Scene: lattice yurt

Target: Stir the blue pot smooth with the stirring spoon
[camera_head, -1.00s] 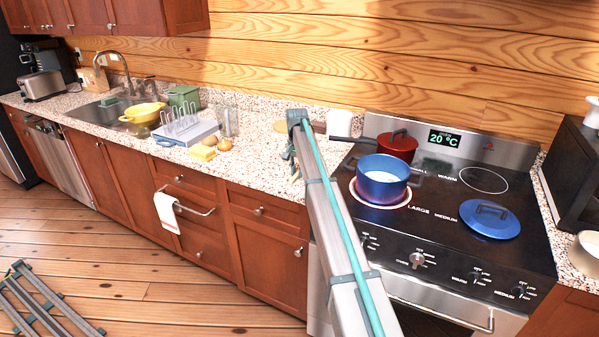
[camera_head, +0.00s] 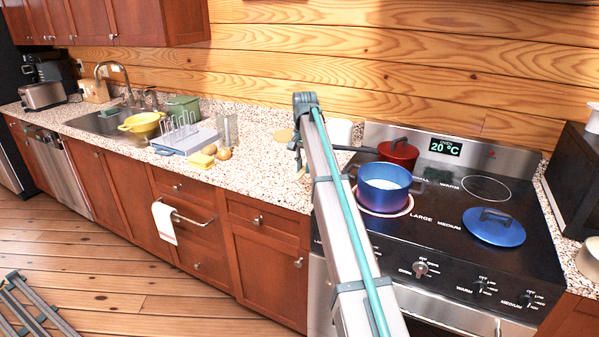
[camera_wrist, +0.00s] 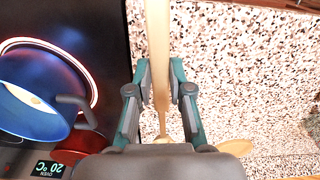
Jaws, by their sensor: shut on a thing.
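The blue pot (camera_head: 366,196) stands on the lit large burner of the stove, open, with white contents. In the wrist view the pot (camera_wrist: 35,118) is at the left, its rim and handle showing. My gripper (camera_wrist: 160,72) is shut on the pale wooden stirring spoon (camera_wrist: 158,35), whose shaft runs out of the top of the picture; its far end is out of view. In the head view my gripper (camera_head: 297,152) is above the counter, just left of the stove and apart from the pot, partly hidden by my arm.
A blue lid (camera_head: 493,227) lies on the stove's front right. A round wooden piece (camera_head: 284,135) lies on the counter (camera_head: 262,165).

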